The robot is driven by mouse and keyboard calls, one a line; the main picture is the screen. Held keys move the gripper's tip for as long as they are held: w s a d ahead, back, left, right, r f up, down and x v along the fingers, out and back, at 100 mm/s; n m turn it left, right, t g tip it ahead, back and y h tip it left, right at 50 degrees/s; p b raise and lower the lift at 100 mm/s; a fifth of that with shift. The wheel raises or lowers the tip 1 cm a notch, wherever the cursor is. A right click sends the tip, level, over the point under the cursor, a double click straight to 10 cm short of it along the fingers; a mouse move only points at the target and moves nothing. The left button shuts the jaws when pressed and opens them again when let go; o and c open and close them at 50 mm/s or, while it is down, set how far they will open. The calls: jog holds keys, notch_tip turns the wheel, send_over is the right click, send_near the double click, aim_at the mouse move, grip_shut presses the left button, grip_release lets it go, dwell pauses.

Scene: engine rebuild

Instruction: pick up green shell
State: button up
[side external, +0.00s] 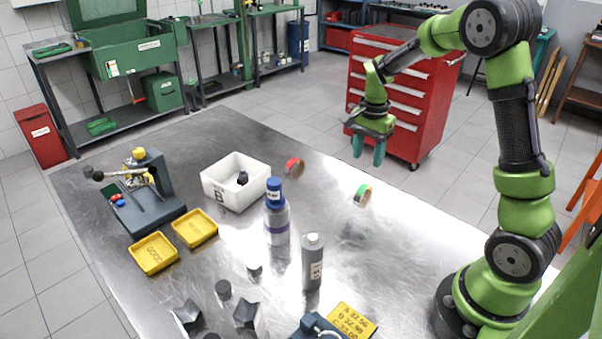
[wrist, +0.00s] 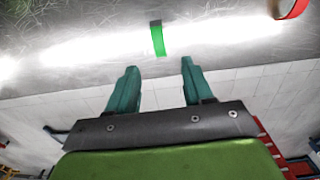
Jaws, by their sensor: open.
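The green shell (side external: 362,194) is a short curved piece, green on its outside with a tan inner face. It stands on the metal table toward its right side. In the wrist view the green shell (wrist: 157,38) shows as a narrow upright green strip, ahead of the gap between my fingers. My gripper (side external: 369,150) has two teal fingers pointing down, open and empty, above and beyond the shell near the table's far edge. In the wrist view my gripper (wrist: 158,78) is apart from the shell.
A red shell (side external: 293,167) stands left of the green one. A white bin (side external: 234,197) marked B, a blue-capped bottle (side external: 277,219) and a grey bottle (side external: 313,263) stand further left and nearer. Bare table surrounds the green shell. A red tool cabinet (side external: 402,88) stands behind.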

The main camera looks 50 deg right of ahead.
aim_at(365, 185)
notch_tip(365, 185, down, 9)
jog(key=shift+s+d+f, duration=0.1)
dwell(0.4)
jog(key=shift+c, duration=0.3)
grip_shut()
